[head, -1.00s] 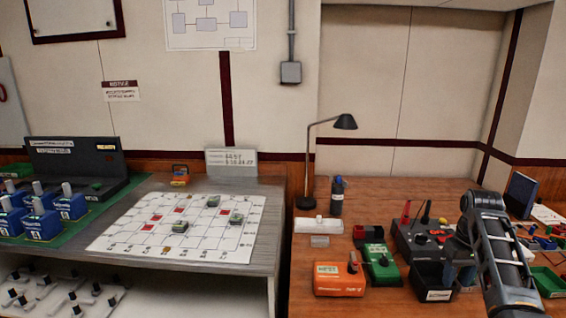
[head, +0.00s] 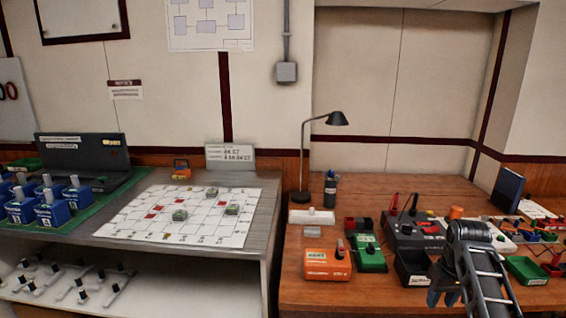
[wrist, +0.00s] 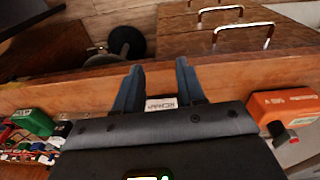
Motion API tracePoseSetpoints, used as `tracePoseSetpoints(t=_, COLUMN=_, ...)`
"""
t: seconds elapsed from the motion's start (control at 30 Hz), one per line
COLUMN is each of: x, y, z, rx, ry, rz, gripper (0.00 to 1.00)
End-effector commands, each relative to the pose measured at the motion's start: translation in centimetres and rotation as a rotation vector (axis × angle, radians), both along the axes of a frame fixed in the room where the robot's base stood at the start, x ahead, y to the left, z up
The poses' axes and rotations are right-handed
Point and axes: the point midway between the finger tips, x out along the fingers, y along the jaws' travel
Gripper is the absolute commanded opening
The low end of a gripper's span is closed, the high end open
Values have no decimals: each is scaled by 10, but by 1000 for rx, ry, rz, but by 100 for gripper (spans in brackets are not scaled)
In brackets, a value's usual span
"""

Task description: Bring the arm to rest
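My gripper (wrist: 158,85) shows in the wrist view with its two blue-grey fingers apart and nothing between them. Beyond the fingers are the wooden bench edge, a small white label and drawer fronts below. In the head view my arm reaches in at the lower right, and the gripper (head: 442,287) is partly hidden by my own wrist. It is at the front of the right wooden bench (head: 385,297), beside a black bin (head: 412,268).
An orange device (head: 327,265), a green device (head: 369,255) and a grey tester (head: 415,230) stand close left of my arm. A green tray (head: 527,269) is to its right. A desk lamp (head: 304,150) stands farther back. The left bench holds a white grid sheet (head: 125,220).

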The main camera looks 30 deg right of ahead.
Motion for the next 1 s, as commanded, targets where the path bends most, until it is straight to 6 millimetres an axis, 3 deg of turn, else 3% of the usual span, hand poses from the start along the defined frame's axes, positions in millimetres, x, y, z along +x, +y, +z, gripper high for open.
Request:
tracePoseSetpoints(t=0.27, x=-2, y=65, z=-54, rx=-65, ry=-92, rz=54, gripper=39)
tracePoseSetpoints(t=0.4, x=-13, y=116, z=-86, rx=-116, ry=-176, rz=97, gripper=39)
tracePoseSetpoints(t=0.57, x=-36, y=174, z=-107, rx=-171, ry=-283, rz=143, gripper=39)
tracePoseSetpoints(t=0.77, x=-76, y=239, z=-112, rx=-228, ry=-424, rz=200, gripper=39)
tracePoseSetpoints(t=1.0, x=-136, y=303, z=-86, rx=-278, ry=-600, rz=268, gripper=39)
